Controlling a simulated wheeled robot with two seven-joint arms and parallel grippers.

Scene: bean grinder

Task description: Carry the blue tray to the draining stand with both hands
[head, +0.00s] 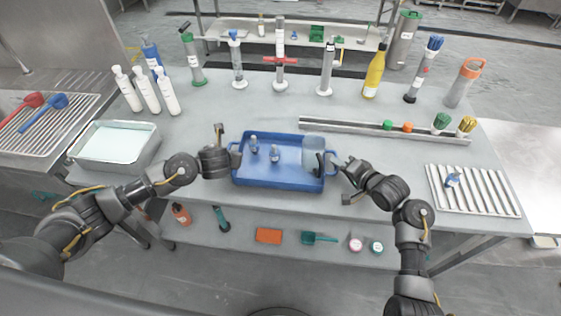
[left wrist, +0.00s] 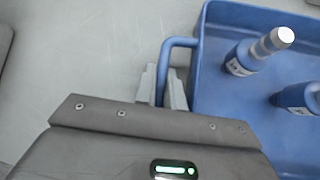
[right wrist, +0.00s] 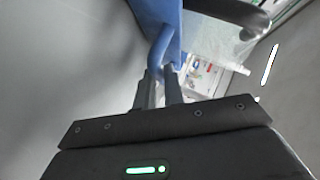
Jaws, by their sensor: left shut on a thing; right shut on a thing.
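The blue tray (head: 290,178) is at the front middle of the grey table. Two small blue bottles stand in its left part, one (head: 253,145) behind the other (head: 274,155). A clear, pale container with a dark handle (head: 313,150) is in its right part. My left gripper (head: 232,158) is shut on the tray's left handle, which shows in the left wrist view (left wrist: 166,62). My right gripper (head: 340,166) is shut on the right handle, seen in the right wrist view (right wrist: 158,50). The draining stand (head: 475,190) is the ribbed rack at the right, with a small blue bottle (head: 453,179) on it.
A metal rail (head: 365,131) with brushes and caps lies behind the tray. Tall bottles and tools, including a yellow bottle (head: 374,72), line the back. A metal basin (head: 115,146) stands left. Bare table lies between tray and stand, partly behind my right arm.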

